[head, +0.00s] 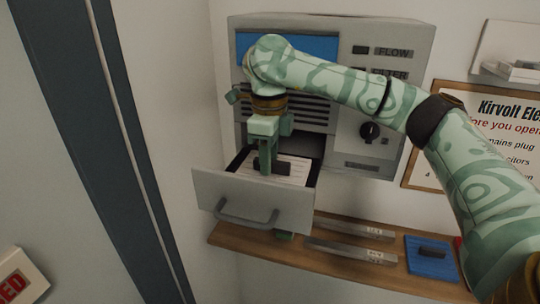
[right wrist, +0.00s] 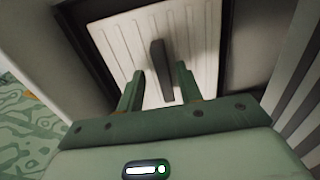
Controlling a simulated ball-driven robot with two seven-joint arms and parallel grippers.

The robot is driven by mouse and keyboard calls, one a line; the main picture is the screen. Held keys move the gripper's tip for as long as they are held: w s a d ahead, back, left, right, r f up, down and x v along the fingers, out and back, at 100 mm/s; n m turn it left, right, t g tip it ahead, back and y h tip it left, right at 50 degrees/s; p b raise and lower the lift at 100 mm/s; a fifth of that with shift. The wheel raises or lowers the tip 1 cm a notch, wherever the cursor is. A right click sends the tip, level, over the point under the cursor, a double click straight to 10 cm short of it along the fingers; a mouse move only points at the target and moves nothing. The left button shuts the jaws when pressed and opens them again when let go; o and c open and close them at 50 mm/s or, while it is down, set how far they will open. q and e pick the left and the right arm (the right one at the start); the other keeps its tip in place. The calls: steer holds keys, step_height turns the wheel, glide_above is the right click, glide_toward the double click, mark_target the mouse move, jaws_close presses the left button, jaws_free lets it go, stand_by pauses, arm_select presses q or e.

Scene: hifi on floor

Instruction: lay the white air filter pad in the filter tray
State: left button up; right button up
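The white air filter pad (head: 293,170) has a ribbed face and a dark upright grip bar. It lies in the filter tray (head: 254,199), a grey-fronted drawer pulled out of the wall unit. In the right wrist view the pad (right wrist: 115,38) lies flat inside the tray's dark rim (right wrist: 228,45). My right gripper (head: 268,168) points down over the tray. Its fingers (right wrist: 158,88) are apart, one on each side of the dark grip bar (right wrist: 160,68), with gaps visible. My left gripper is not in view.
The wall unit (head: 400,155) has a knob and labels. Below it a wooden shelf (head: 330,272) holds metal label strips (head: 352,250) and a blue pad (head: 432,266) with a dark grip. A framed notice (head: 500,125) hangs right. A dark vertical post (head: 75,120) stands left.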

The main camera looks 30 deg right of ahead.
steer(key=shift+a+r, duration=0.1)
steer(key=shift+a, duration=0.1)
steer(key=shift+r, duration=0.2)
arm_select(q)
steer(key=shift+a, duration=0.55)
arm_select(e)
step_height(320, 180, up, 12)
steer(key=shift+d+f, duration=0.2)
steer(key=shift+d, duration=0.05)
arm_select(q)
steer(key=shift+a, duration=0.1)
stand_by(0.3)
